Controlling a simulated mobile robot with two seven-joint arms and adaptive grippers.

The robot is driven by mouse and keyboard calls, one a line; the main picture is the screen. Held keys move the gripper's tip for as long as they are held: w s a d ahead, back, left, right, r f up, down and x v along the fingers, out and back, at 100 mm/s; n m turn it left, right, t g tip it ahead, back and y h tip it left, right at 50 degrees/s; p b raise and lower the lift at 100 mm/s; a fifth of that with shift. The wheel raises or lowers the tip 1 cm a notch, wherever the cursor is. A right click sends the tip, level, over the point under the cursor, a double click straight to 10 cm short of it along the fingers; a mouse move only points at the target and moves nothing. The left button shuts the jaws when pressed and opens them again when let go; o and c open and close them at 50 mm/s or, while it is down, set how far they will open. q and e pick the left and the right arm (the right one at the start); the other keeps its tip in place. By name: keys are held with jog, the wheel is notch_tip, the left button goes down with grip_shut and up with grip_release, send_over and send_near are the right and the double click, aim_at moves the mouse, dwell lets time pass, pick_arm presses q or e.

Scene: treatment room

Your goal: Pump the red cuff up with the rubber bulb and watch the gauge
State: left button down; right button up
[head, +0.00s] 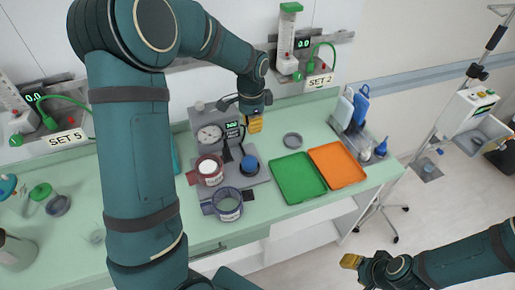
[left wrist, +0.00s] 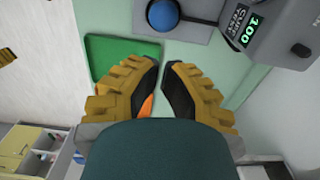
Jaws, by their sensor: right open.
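The red-banded cuff (head: 210,170) sits around a white cylinder on the grey cuff station. The blue rubber bulb (head: 249,163) sits on the station to its right and also shows at the top of the left wrist view (left wrist: 163,14). The round dial gauge (head: 210,135) stands behind the cuff; its needle is too small to read. My left gripper (head: 255,124) is above the station's back right, apart from the bulb. In the left wrist view its fingertips (left wrist: 164,68) are apart with nothing between. My right gripper (head: 352,262) is open, in front of the bench.
A small display (head: 232,126) beside the gauge reads 100 in the left wrist view (left wrist: 253,27). A purple-grey cuff (head: 228,204) stands in front of the red one. Green (head: 298,178) and orange (head: 337,165) trays lie to the right. Bottles (head: 352,107) stand beyond them.

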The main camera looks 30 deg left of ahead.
aim_at(253, 159)
pick_arm(q)
notch_tip(253, 159, down, 14)
jog(key=shift+s, duration=0.1)
dwell(0.8)
